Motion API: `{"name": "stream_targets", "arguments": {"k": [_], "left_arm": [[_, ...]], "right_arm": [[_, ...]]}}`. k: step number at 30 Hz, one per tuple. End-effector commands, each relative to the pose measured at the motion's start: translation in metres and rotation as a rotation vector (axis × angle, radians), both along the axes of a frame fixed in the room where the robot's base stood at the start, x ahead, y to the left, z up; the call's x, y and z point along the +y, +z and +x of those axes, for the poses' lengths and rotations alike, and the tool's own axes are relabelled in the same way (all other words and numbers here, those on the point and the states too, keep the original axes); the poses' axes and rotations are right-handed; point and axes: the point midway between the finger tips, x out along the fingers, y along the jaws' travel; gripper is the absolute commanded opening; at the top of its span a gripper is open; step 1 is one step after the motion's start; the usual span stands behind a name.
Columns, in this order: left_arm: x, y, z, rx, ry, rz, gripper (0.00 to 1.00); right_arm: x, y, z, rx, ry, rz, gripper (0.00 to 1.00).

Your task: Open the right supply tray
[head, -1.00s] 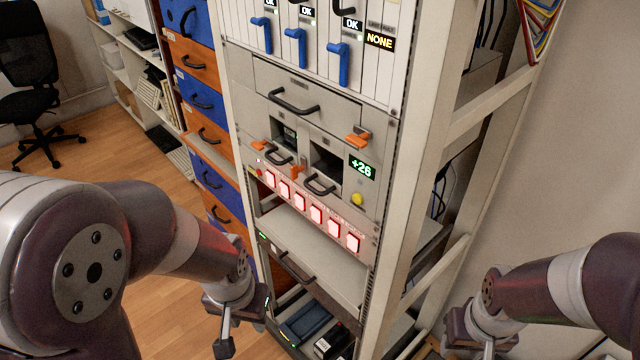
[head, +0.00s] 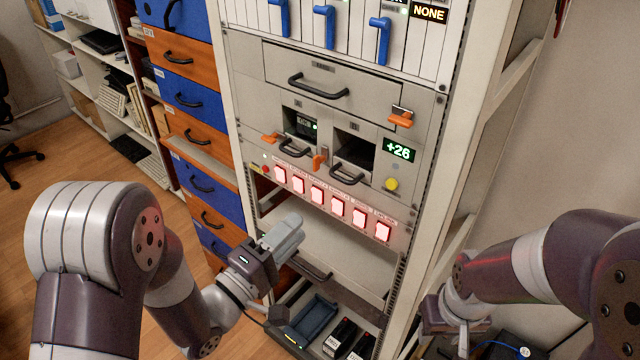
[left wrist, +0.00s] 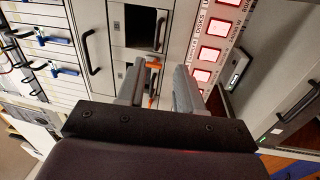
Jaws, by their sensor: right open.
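The right supply tray (head: 355,152) is the right of two bays in the rack's grey unit, with a dark window and a black bar handle (head: 346,177). It looks closed. An orange latch (head: 320,160) stands upright left of its handle. The left bay (head: 302,124) has its own handle and a sideways orange latch (head: 270,138). My left gripper (head: 292,228) is raised in front of the lower rack, below the bays and apart from them. In the left wrist view its two fingers (left wrist: 160,88) stand apart and empty. My right gripper (head: 440,318) is low at right, fingertips unclear.
A row of lit red buttons (head: 317,195) runs below the bays. A wide drawer with a handle (head: 318,88) is above, with blue levers (head: 327,25) higher up. A green +26 display (head: 399,150) and yellow knob (head: 391,184) sit right of the tray. The rack post stands further right.

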Motion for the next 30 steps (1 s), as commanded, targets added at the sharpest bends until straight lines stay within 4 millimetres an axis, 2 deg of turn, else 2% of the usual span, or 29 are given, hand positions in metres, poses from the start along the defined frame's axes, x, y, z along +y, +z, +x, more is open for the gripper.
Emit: {"name": "stream_targets", "arguments": {"k": [5, 12, 18, 22, 29, 30], "left_arm": [[-0.011, 0.009, 0.014, 0.020, -0.013, -0.058, 0.36], [-0.047, 0.020, 0.063, 0.020, -0.011, -0.055, 0.36], [-0.067, 0.024, 0.093, 0.020, -0.007, -0.053, 0.36], [-0.072, 0.025, 0.100, 0.021, -0.005, -0.054, 0.36], [-0.073, 0.024, 0.101, 0.020, -0.004, -0.053, 0.36], [-0.073, 0.024, 0.101, 0.020, -0.005, -0.053, 0.29]], "right_arm": [[0.000, 0.006, 0.000, 0.000, 0.000, 0.000, 0.43], [0.000, 0.022, 0.000, 0.000, 0.000, 0.000, 0.43], [0.000, 0.030, 0.000, 0.000, 0.000, 0.000, 0.43], [0.000, 0.031, 0.000, 0.000, 0.000, 0.000, 0.43], [0.000, 0.031, 0.000, 0.000, 0.000, 0.000, 0.43], [0.000, 0.031, 0.000, 0.000, 0.000, 0.000, 0.43]]}}
